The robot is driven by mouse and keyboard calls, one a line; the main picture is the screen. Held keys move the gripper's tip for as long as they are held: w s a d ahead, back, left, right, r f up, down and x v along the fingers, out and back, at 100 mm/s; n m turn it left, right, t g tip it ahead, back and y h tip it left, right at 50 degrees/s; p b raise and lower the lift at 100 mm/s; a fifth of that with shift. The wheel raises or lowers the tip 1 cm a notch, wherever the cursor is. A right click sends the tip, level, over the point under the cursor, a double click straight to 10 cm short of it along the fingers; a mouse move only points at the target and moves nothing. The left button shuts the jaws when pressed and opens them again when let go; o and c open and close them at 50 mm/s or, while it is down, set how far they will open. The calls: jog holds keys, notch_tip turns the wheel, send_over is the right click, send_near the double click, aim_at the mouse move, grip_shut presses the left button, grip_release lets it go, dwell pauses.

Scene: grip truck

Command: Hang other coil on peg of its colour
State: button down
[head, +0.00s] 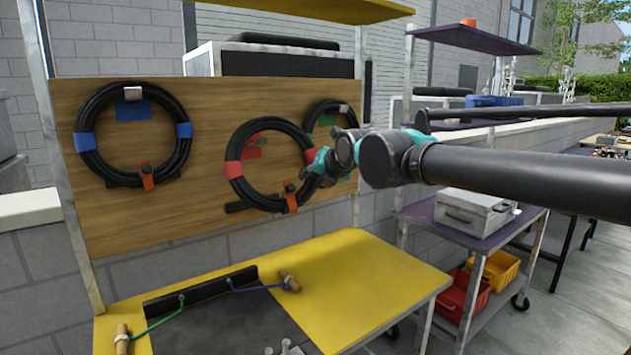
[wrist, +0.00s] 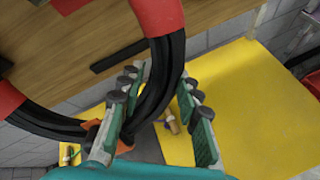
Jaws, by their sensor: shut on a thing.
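A black coil with red tape (head: 234,170) is in front of the wooden board by a red patch (head: 251,151). My gripper (head: 312,172) is shut on its right side, just below a red tape band. In the wrist view the fingers lie on both sides of the black strands (wrist: 166,75). I cannot tell whether this coil rests on a peg. A blue-taped coil (head: 85,115) hangs at the left on a silver peg (head: 133,92) over a blue patch. Another black coil (head: 322,106) is by the green patch (head: 328,119), partly hidden by the red-taped coil and my gripper.
Below the board is a yellow table (head: 390,275) with a dark panel, wooden handles (head: 289,281) and coloured cords. A purple cart (head: 445,218) with a grey case (head: 473,211) and red and yellow bins stands to the right. A yellow shelf (head: 310,10) overhangs the board.

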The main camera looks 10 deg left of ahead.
jog(key=a+r+x, duration=0.1)
jog(key=a+x, duration=0.1)
jog(key=x, duration=1)
jog(key=shift+a, duration=0.25)
dwell(2.0)
dwell(0.5)
jog(key=c, duration=1)
grip_release()
jog(key=shift+s, duration=0.1)
jog(key=shift+f, duration=0.1)
